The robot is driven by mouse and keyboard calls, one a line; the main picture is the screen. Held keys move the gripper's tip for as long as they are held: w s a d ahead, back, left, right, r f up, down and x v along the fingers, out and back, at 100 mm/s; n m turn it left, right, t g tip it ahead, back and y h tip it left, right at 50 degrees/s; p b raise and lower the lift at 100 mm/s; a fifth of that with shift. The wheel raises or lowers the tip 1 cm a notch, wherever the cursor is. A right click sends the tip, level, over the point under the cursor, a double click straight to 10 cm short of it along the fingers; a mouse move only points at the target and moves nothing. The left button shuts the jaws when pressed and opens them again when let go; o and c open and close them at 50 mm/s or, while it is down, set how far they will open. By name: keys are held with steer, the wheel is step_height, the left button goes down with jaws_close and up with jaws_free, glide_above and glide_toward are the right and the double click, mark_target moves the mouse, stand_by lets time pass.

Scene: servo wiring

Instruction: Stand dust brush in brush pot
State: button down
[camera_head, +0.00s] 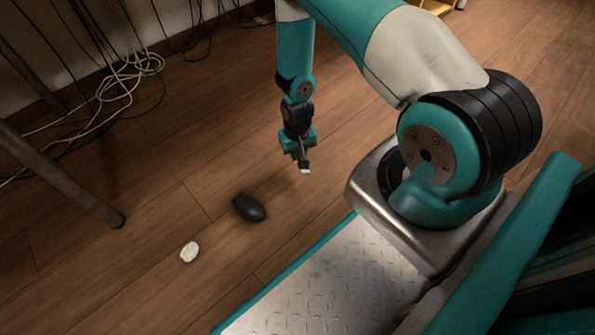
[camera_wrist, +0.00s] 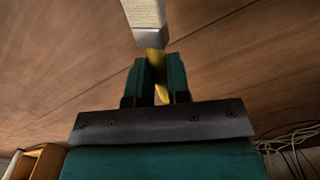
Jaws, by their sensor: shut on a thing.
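My gripper (camera_head: 302,163) hangs over the wooden floor in the head view and is shut on the dust brush. In the wrist view, its two teal fingers (camera_wrist: 160,80) close around the brush's yellow handle. The dust brush (camera_wrist: 150,38) has a metal collar and cream bristles that point away from the gripper. In the head view only a small pale tip of the brush (camera_head: 305,171) shows below the fingers. I cannot make out a brush pot for certain. A dark rounded object (camera_head: 249,207) lies on the floor, left of and below my gripper in the picture.
Tangled cables (camera_head: 125,80) lie by the wall, near a slanted dark leg (camera_head: 65,178). A light wooden piece (camera_wrist: 42,160) shows at lower left in the wrist view.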

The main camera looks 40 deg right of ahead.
step_height(320, 180, down, 6)
steer(key=b, duration=0.3)
steer(key=shift+f, duration=0.25)
steer(key=shift+f, duration=0.2)
steer(key=c, duration=1.1)
jaws_free()
steer(key=shift+r, duration=0.1)
